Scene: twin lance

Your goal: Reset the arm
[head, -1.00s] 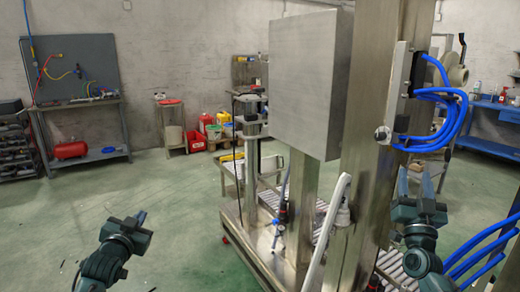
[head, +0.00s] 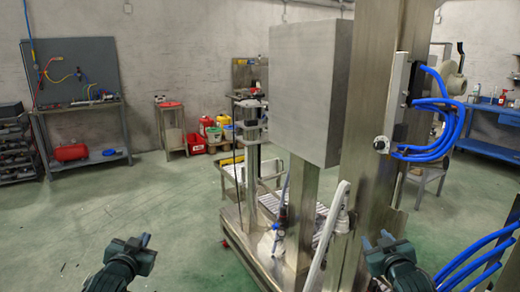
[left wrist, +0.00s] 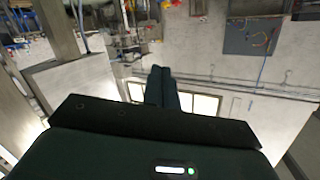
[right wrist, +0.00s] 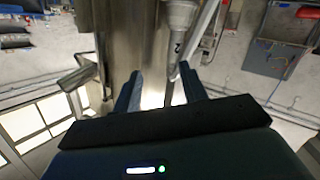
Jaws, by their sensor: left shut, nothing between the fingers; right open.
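My left gripper (head: 144,240) is at the lower left of the head view, over the open green floor and away from the machine. Its fingers are together and empty in the left wrist view (left wrist: 161,72). My right gripper (head: 375,239) is at the lower right of the head view, in front of the steel column. Its two fingers stand apart in the right wrist view (right wrist: 162,78), with nothing held between them. A white pipe and a grey cylindrical fitting (right wrist: 182,18) appear beyond those fingers.
The steel machine with a grey cabinet (head: 305,90) and a tall column (head: 373,130) fills the centre. Blue hoses (head: 440,135) loop off the column, and more blue hoses (head: 480,255) hang at the lower right. The floor (head: 180,220) at left is clear.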

